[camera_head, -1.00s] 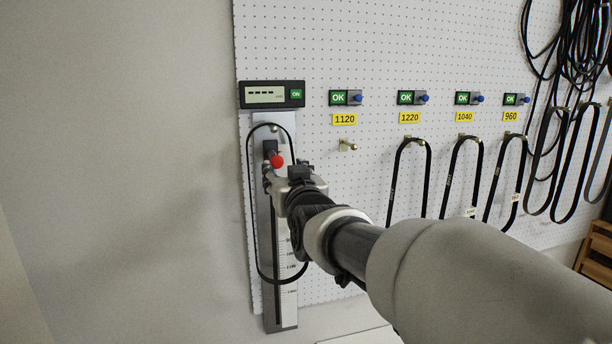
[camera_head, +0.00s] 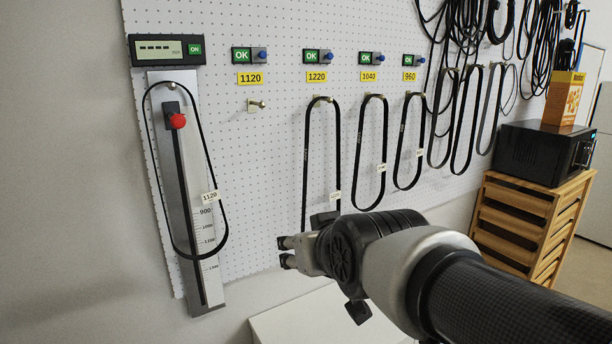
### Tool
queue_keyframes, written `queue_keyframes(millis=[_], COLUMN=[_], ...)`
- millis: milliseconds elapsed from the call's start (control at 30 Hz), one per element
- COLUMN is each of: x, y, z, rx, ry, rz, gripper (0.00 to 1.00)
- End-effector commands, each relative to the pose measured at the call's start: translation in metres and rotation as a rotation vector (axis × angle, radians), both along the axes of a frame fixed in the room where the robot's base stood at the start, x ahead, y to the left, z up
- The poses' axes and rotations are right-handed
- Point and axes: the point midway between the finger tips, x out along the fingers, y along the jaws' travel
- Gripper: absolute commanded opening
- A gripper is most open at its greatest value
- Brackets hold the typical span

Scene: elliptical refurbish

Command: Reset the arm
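My gripper (camera_head: 284,252) is in front of the pegboard, below the empty 1120 hook and to the right of the measuring rail. Its two fingertips point left with a gap between them, and nothing is held. My arm (camera_head: 420,262) comes in from the lower right. A black belt with a 1120 tag (camera_head: 222,215) hangs loosely around the upper part of the measuring rail (camera_head: 208,295), apart from the gripper. The red knob (camera_head: 178,121) sits near the top of the rail.
Belts (camera_head: 335,150) hang under the 1220, 1040 and 960 labels. The 1120 hook (camera_head: 257,105) is bare. A white surface (camera_head: 290,325) lies below the gripper. A wooden drawer unit (camera_head: 515,215) with a black microwave (camera_head: 540,153) stands at the right.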

Motion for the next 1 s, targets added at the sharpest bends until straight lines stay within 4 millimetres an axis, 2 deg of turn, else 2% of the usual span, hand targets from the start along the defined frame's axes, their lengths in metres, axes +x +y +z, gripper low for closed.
queue_keyframes(millis=[33, 200, 300, 400, 500, 600, 667, 1000], x=[-0.022, -0.105, -0.153, -0.194, -0.223, -0.239, -0.243, -0.244], y=[-0.024, -0.086, -0.112, -0.129, -0.138, -0.143, -0.144, -0.144], z=[-0.029, -0.11, -0.153, -0.187, -0.21, -0.221, -0.223, -0.223], rx=[-0.015, -0.064, -0.081, -0.092, -0.098, -0.101, -0.1, -0.101], ry=[0.053, 0.266, 0.38, 0.477, 0.544, 0.583, 0.592, 0.595], rz=[-0.036, -0.142, -0.199, -0.247, -0.28, -0.297, -0.301, -0.301], gripper=[0.48, 0.48, 0.48, 0.48, 0.48, 0.48, 0.48, 0.48])
